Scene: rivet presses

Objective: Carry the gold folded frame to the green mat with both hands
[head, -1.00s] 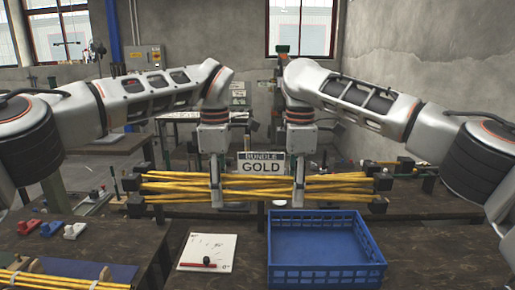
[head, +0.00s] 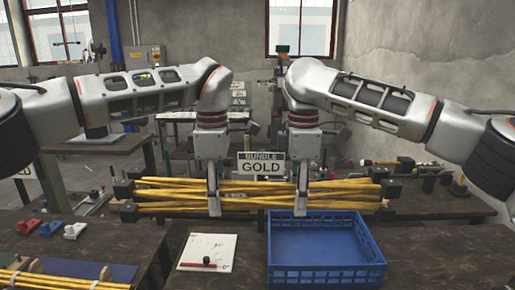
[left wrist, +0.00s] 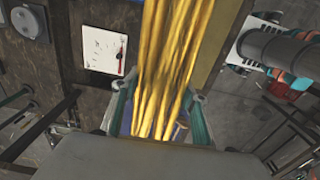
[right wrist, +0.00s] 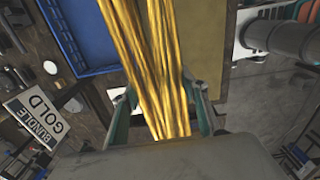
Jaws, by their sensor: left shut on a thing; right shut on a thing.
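The gold folded frame (head: 258,195) is a long bundle of yellow rods with dark end blocks. It hangs roughly level across the middle of the head view, above the bench. My left gripper (head: 213,203) is shut around its left-centre part, and my right gripper (head: 301,203) is shut around its right-centre part. The yellow rods run between the fingers in the left wrist view (left wrist: 165,50) and in the right wrist view (right wrist: 148,60). I cannot make out a green mat in any view.
An empty blue crate (head: 326,275) and a white board (head: 208,252) with a red-handled piece are on the near bench. A "BUNDLE GOLD" sign (head: 262,168) stands behind the frame. Blue and red pieces (head: 50,228) and another yellow bundle (head: 60,279) lie at left.

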